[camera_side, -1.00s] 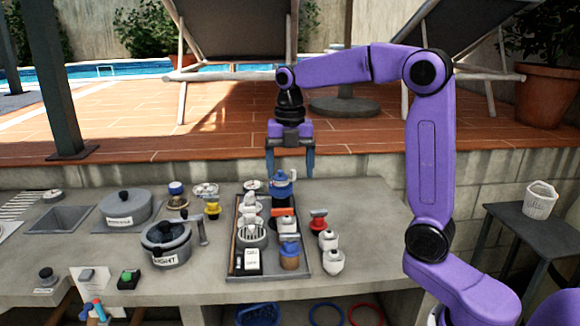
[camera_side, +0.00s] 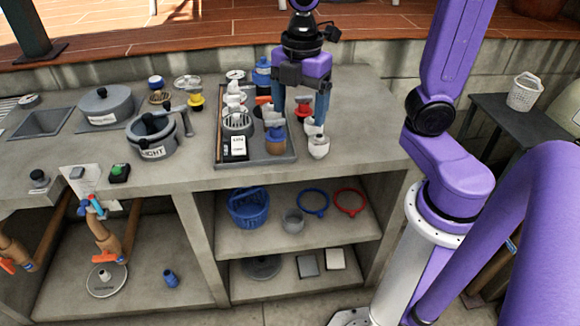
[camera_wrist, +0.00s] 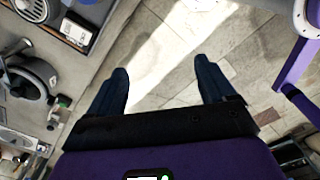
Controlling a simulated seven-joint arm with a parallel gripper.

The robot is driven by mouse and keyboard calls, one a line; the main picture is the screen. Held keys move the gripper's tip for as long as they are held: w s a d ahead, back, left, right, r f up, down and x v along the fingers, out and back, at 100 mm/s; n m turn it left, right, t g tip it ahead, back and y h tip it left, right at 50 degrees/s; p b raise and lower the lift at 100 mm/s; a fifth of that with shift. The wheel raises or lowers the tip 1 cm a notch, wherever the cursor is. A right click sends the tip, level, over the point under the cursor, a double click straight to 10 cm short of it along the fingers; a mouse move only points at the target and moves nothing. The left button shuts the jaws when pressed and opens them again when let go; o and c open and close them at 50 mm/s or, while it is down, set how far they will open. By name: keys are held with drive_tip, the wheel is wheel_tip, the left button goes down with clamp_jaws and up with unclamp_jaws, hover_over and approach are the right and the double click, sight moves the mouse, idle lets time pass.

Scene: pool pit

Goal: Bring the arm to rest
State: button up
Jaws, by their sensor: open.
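My gripper (camera_side: 300,112) is open, its two dark blue fingers apart and pointing down, with a purple body above. In the side view it appears in front of the right part of a dark tray (camera_side: 222,158) on the counter, partly hiding small items there. In the wrist view the same fingers (camera_wrist: 160,70) are spread with nothing between them, and pale floor paving shows beyond. The purple arm comes down from the top of the side view to its base at the right. How high the gripper is above the counter cannot be told.
The concrete counter (camera_side: 365,110) is clear right of the tray. A lidded pot (camera_side: 108,105) and a labelled pot (camera_side: 152,135) stand left. Shelves below hold a blue basket (camera_side: 248,208) and rings. A white basket (camera_side: 525,92) sits on a side table (camera_side: 500,115).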

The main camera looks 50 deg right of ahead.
drive_tip(key=s+f+m, duration=0.2)
drive_tip(key=s+m, duration=0.1)
drive_tip(key=s, duration=0.4)
drive_tip(key=s+d+f+m, duration=0.1)
drive_tip(key=s+f+m, duration=0.2)
drive_tip(key=s, duration=0.4)
drive_tip(key=shift+s, duration=0.4)
